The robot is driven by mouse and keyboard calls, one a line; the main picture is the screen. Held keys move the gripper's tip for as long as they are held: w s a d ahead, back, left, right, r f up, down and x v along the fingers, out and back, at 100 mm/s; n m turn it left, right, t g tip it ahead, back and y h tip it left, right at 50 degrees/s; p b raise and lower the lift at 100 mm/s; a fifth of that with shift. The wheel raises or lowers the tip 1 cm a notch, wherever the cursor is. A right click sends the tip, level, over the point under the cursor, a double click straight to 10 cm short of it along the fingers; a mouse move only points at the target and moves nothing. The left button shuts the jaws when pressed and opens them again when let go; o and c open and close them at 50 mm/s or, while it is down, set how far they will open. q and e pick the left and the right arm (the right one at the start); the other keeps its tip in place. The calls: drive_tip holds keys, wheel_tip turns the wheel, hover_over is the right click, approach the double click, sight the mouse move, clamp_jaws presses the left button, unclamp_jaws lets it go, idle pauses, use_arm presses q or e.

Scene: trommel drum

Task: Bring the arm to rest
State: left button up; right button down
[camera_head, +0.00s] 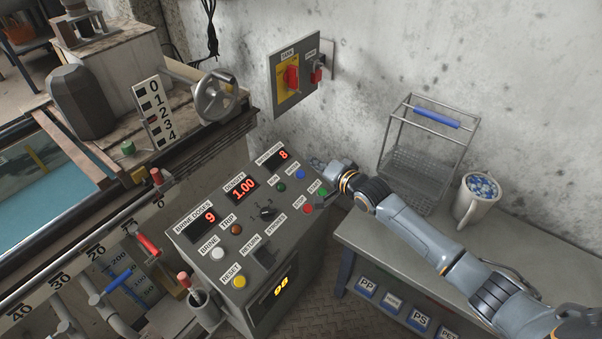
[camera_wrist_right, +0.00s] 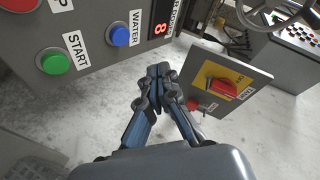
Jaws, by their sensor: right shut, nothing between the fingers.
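My right arm comes in from the lower right in the head view. Its gripper (camera_head: 322,167) is by the upper right corner of the grey control panel (camera_head: 217,262), near the blue and green buttons. In the right wrist view the fingers of my right gripper (camera_wrist_right: 158,72) are shut together with nothing between them. Beyond them show the green START button (camera_wrist_right: 55,62), the blue WATER button (camera_wrist_right: 119,36) and the wall switch plate (camera_wrist_right: 212,68). I cannot tell from the head view whether the gripper touches the panel. My left gripper does not show.
A grey bench (camera_head: 359,236) stands at right under my arm. On it are a wire basket (camera_head: 412,168) with a blue handle and a white mug (camera_head: 475,208) of blue and white pieces. A switch box (camera_head: 274,75) is on the wall. A water tank (camera_head: 50,195) lies at left.

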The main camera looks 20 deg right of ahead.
idle(0.4)
